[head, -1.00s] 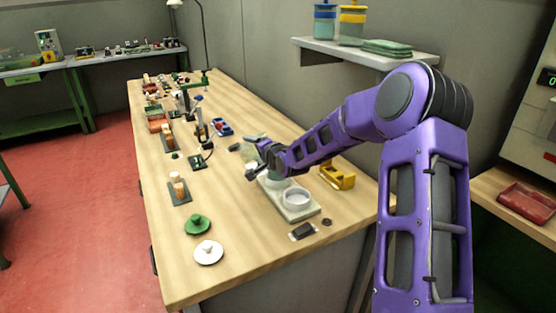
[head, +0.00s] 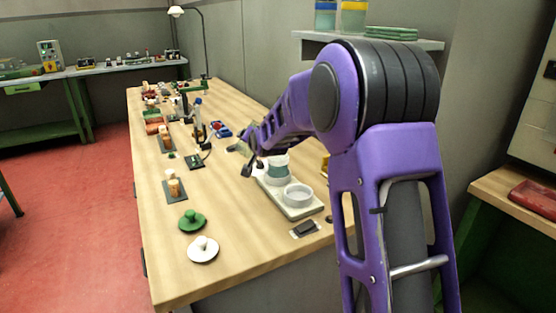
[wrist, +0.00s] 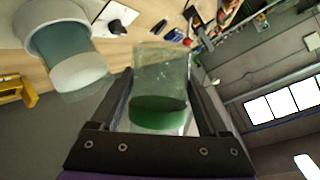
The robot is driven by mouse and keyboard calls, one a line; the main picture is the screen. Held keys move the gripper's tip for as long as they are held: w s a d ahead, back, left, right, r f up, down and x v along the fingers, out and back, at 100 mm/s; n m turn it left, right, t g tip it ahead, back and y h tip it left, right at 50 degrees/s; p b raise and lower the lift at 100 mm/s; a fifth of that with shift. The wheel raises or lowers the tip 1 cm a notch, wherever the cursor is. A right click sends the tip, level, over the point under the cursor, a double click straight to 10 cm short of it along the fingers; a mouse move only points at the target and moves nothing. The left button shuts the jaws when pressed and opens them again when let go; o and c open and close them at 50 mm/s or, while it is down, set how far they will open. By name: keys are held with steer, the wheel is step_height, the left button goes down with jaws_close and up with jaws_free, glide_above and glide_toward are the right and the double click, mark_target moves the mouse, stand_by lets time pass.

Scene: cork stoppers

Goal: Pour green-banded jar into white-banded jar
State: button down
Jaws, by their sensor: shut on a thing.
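My gripper (wrist: 163,105) is shut on the green-banded jar (wrist: 160,75), a clear glass jar with a green band near its base, held tilted. Whether anything is inside it is hard to tell. In the head view the gripper (head: 246,160) is partly hidden by my arm, just left of the white-banded jar (head: 279,161). That jar stands upright in a white ring holder on a pale tray (head: 305,211). The wrist view also shows the white-banded jar (wrist: 80,74), with teal showing through its glass, beside and apart from the held jar.
An empty white ring holder (head: 298,195) is on the tray's near end. A green knobbed lid (head: 192,220) and a white knobbed lid (head: 203,249) lie at the table's front left. A yellow holder (wrist: 18,88) is beside the tray. Several tools and blocks fill the far table.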

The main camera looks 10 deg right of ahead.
mark_target(248, 154)
steer(key=shift+n+h, duration=0.4)
steer(key=shift+n, duration=0.1)
steer(key=f, duration=0.2)
steer(key=a+f, duration=0.1)
steer(key=f, duration=0.1)
steer(key=shift+a, duration=0.2)
steer(key=a+f+n+h+p, duration=0.1)
steer(key=f+n+h+p, duration=0.1)
steer(key=p, duration=0.1)
steer(key=shift+a+f, duration=0.1)
steer(key=shift+a, duration=0.3)
steer(key=shift+a+f+n+t+h+p, duration=0.35)
steer(key=shift+f+n+h+p, duration=0.35)
steer(key=shift+p, duration=0.7)
